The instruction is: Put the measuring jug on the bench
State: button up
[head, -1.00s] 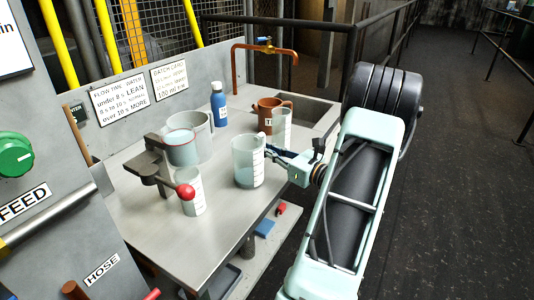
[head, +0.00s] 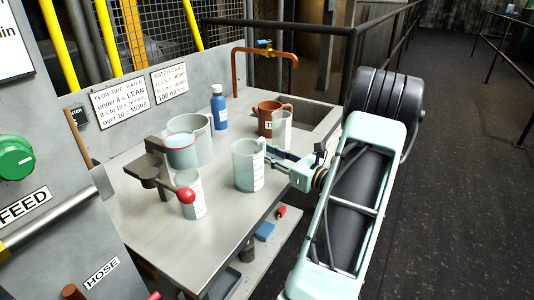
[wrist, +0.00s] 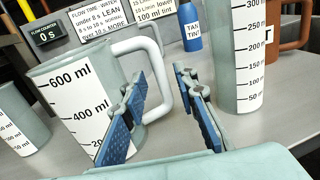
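The measuring jug (head: 247,170), clear with a white scale and pale handle, stands upright on the steel bench (head: 225,225) near its right front edge. In the wrist view the jug (wrist: 78,100) fills the left side, its handle (wrist: 155,75) towards my fingers. My gripper (head: 280,157) is at the jug's handle side, at its right in the head view. In the wrist view my gripper (wrist: 160,95) has its blue-padded fingers apart, with part of the handle showing between them. I cannot tell whether a finger touches the handle.
A clear graduated vessel (head: 281,130) stands close behind my gripper, beside a brown mug (head: 268,112). A blue bottle (head: 219,110), a large container (head: 202,130) and a smaller beaker (head: 190,195) below a red-knobbed lever (head: 185,194) are also on the bench. Its front middle is clear.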

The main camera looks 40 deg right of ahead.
jog(key=s+d+p, duration=0.1)
jog(key=s+p, duration=0.1)
jog(key=s, duration=0.9)
jog(key=shift+s, duration=0.2)
